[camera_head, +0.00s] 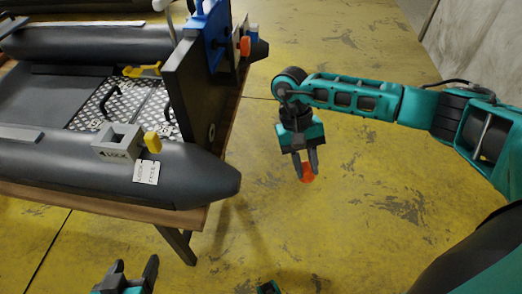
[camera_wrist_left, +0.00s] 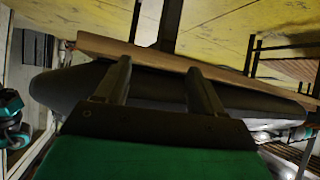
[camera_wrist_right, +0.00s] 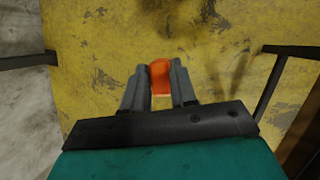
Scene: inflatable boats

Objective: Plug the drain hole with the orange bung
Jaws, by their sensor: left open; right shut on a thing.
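The orange bung (camera_head: 307,174) is between the fingertips of my right gripper (camera_head: 306,168), which is shut on it. It hangs in the air to the right of the boat, apart from it. The right wrist view shows the bung (camera_wrist_right: 160,76) between the fingers, partly hidden by them. A small pale ring (camera_head: 211,132), which looks like the drain hole, is low on the dark transom board (camera_head: 190,85). My left gripper (camera_head: 134,266) is open and empty at the bottom of the head view, in front of the table. The left wrist view shows its spread fingers (camera_wrist_left: 158,75) before the dark tube.
The grey inflatable boat (camera_head: 110,165) rests on a wooden-edged table (camera_head: 190,218). A grey lock block (camera_head: 118,141), a yellow piece (camera_head: 152,142) and a white label (camera_head: 146,172) are on the near tube. A blue motor bracket (camera_head: 206,35) sits on the transom. The yellow floor on the right is clear.

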